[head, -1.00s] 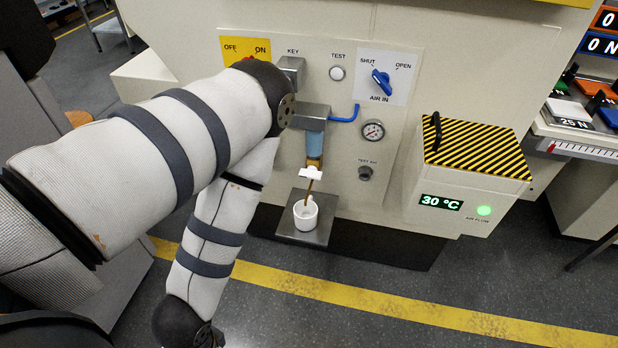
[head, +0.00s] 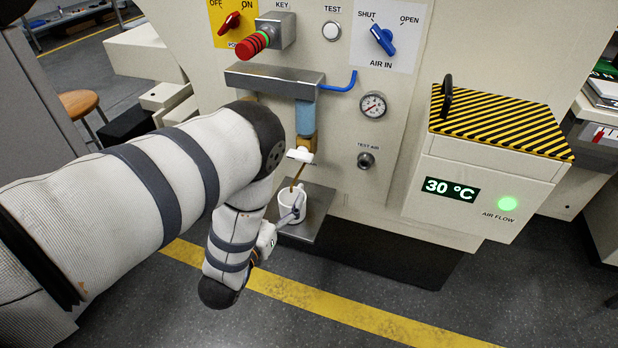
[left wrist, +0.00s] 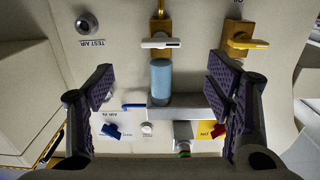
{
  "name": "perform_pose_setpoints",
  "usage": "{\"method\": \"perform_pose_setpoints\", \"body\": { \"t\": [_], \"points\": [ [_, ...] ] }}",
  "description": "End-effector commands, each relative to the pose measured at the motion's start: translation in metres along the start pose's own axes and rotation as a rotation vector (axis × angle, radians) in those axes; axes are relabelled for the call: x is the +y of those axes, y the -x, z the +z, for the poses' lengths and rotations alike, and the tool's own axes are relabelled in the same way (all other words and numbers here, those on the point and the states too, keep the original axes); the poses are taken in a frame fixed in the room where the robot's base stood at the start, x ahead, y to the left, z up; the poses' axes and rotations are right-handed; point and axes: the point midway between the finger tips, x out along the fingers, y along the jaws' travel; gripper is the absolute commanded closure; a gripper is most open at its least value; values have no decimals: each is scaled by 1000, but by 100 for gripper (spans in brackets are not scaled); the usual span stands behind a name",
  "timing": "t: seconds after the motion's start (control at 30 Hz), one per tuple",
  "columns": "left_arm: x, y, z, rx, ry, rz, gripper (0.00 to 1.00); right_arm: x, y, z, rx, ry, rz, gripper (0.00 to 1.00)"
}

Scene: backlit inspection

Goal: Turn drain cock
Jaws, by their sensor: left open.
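The drain cock (head: 300,155) is a white lever on a brass fitting under a blue filter bowl (head: 305,117). In the left wrist view, which is upside down, the cock's lever (left wrist: 160,43) lies crosswise between my spread fingers, some way off. My left gripper (head: 283,222) is low, just in front of the mug; one finger overlaps the mug in the picture, and I cannot tell whether they touch. It is open, with nothing between the fingers (left wrist: 162,88). My right gripper is out of view.
The mug stands on a metal shelf (head: 317,215). A second yellow valve (left wrist: 243,40) shows beside the cock in the wrist view. A pressure gauge (head: 373,105), a blue AIR IN knob (head: 382,40) and a striped-lid box (head: 500,120) are to the right.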

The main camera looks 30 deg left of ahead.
Motion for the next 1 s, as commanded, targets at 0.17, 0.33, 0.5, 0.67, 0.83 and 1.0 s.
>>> {"method": "perform_pose_setpoints", "body": {
  "t": [0.17,0.33,0.5,0.67,0.83,1.0],
  "points": [
    [1,-32,-9,32,3,3,27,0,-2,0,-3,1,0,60],
    [1,-77,-10,29,3,3,27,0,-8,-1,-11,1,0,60],
    [1,-108,-9,24,2,2,27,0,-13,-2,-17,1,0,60],
    [1,-121,-10,23,2,3,27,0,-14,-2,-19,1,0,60],
    [1,-122,-10,22,2,2,27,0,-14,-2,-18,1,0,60],
    [1,-121,-10,21,2,2,52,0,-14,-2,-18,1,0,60]
  ]
}}
